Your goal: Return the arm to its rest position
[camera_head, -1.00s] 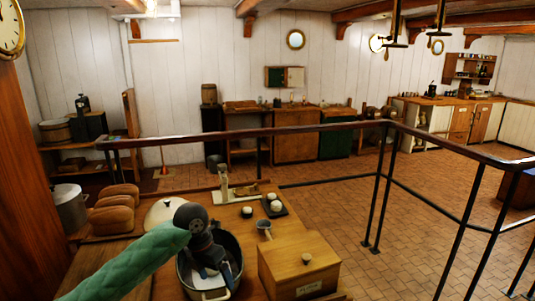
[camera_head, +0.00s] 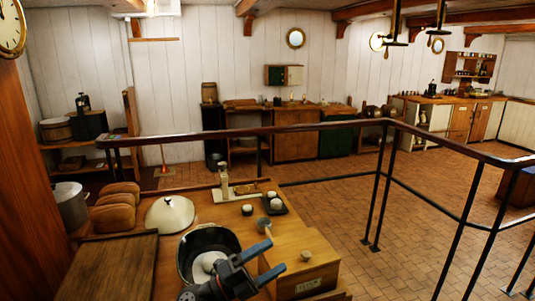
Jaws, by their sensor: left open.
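My left gripper (camera_head: 274,256) is in the lower middle of the head view, close to the camera. Its two blue-grey fingers are apart, with nothing seen between them. They point up and to the right, in front of part of the dark pot (camera_head: 190,238) and the wooden box with a knob (camera_head: 318,262). I cannot tell whether the gripper touches either. A pale round thing (camera_head: 208,261) lies in the pot, partly hidden by the gripper. The green sleeve of my left arm is out of view. My right gripper is not in view.
The wooden counter (camera_head: 220,222) also holds a pale domed lid (camera_head: 170,214), bread loaves (camera_head: 113,217), a metal pot (camera_head: 70,207), a dark board (camera_head: 113,266), a small cup (camera_head: 263,225) and a dark tray with pale round items. A railing (camera_head: 300,129) runs behind.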

